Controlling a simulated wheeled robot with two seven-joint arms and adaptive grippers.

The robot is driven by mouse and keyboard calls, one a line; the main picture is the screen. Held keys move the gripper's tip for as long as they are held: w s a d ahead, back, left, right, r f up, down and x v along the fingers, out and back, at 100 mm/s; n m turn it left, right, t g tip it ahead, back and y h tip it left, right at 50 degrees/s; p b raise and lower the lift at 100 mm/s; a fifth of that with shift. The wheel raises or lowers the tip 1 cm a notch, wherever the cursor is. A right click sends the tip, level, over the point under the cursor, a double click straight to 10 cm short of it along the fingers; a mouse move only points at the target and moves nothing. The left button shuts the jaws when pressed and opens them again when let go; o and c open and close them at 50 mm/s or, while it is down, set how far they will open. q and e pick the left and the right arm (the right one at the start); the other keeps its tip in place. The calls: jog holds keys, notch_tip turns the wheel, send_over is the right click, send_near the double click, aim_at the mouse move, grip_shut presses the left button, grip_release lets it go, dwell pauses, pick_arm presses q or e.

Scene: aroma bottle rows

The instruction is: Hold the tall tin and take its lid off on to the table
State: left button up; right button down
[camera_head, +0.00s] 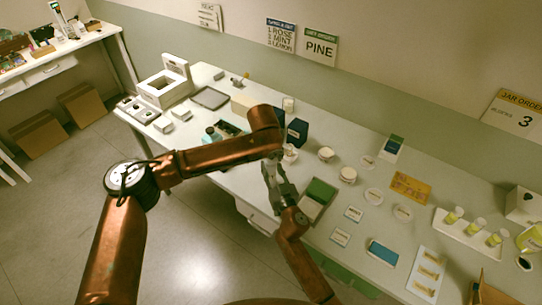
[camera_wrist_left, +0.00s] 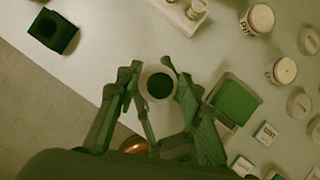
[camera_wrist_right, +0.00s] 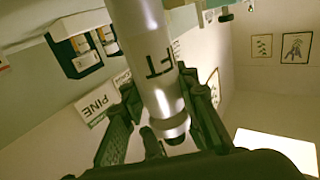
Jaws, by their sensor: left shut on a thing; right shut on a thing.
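The tall tin is a pale metallic cylinder with dark letters, and it runs through the right wrist view (camera_wrist_right: 145,45). A shiny band rings its near end. My right gripper (camera_wrist_right: 162,95) has a finger on each side of it and is shut on it. In the left wrist view a pale round rim with a dark green centre, seemingly the tin's end (camera_wrist_left: 158,67), lies between the fingers of my left gripper (camera_wrist_left: 158,86), shut on it. Whether this end is lidded or open I cannot tell. In the head view the arms meet at the table's front edge, largely hiding the tin.
A green-topped box (camera_head: 318,192) stands close beside my right gripper. White jars (camera_head: 348,174), flat cards and a blue pad (camera_head: 382,252) spread to the right. A white rack with yellow-green bottles (camera_head: 475,235) stands farther right. Bare table (camera_head: 250,185) shows around the arms.

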jog(key=shift+f, duration=0.15)
pick_arm(q)
jog(key=shift+r, duration=2.05)
pick_arm(e)
jog(key=c, duration=1.4)
grip_release()
jog(key=shift+c, duration=0.2)
jog(key=shift+o, duration=0.2)
jog(key=shift+s, duration=0.1)
